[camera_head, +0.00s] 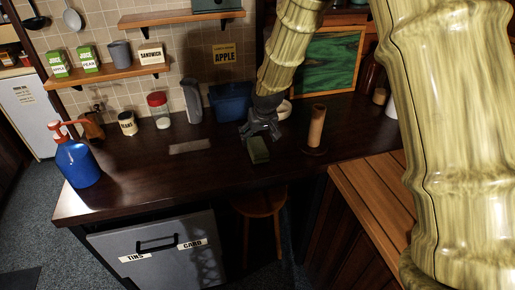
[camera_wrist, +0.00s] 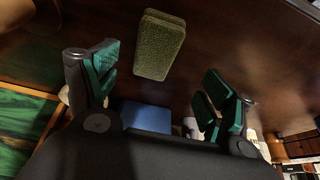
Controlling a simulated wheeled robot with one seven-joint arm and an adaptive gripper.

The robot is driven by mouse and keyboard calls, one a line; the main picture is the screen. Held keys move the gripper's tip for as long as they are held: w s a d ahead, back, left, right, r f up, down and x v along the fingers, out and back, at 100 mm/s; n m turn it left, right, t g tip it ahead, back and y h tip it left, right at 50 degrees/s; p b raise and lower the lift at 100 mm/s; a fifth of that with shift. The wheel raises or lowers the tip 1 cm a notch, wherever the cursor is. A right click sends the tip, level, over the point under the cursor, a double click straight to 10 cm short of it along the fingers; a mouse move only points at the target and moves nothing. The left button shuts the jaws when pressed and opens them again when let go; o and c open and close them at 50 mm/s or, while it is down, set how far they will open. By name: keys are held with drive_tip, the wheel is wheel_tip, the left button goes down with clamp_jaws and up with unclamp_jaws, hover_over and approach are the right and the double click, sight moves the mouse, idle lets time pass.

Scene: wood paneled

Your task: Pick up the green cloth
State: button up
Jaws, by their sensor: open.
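The green cloth (camera_head: 258,149) is a small, folded-looking green block lying on the dark counter (camera_head: 130,185), right below my gripper in the head view. In the wrist view the cloth (camera_wrist: 159,45) shows as a fuzzy olive-green block, ahead of the fingertips and roughly midway between them. My gripper (camera_head: 262,131) is open, with nothing between its fingers. In the wrist view its two fingers with teal pads (camera_wrist: 160,85) stand wide apart on either side. The cloth appears not to be touched by either finger.
A brown upright cylinder (camera_head: 316,128) stands close to the right of my gripper. A blue bin (camera_head: 231,102) and a grey bottle (camera_head: 192,100) stand behind. A flat grey item (camera_head: 190,146) lies to the left. A blue pump bottle (camera_head: 77,163) stands at the left end.

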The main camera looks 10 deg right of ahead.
sight(258, 145)
drive_tip(key=shift+p+x, duration=0.4)
drive_tip(key=shift+x, duration=1.25)
drive_tip(key=shift+w+d+f+p, duration=0.2)
drive_tip(key=shift+w+f+p, duration=0.45)
drive_tip(key=shift+f, duration=0.2)
drive_tip(key=shift+w+d+f+p, duration=0.2)
drive_tip(key=shift+w+f+p, duration=0.35)
drive_tip(key=shift+f+p, duration=0.25)
drive_tip(key=shift+w+f, duration=0.2)
drive_tip(key=shift+f, duration=0.4)
drive_tip(key=shift+f, duration=0.25)
drive_tip(key=c, duration=1.2)
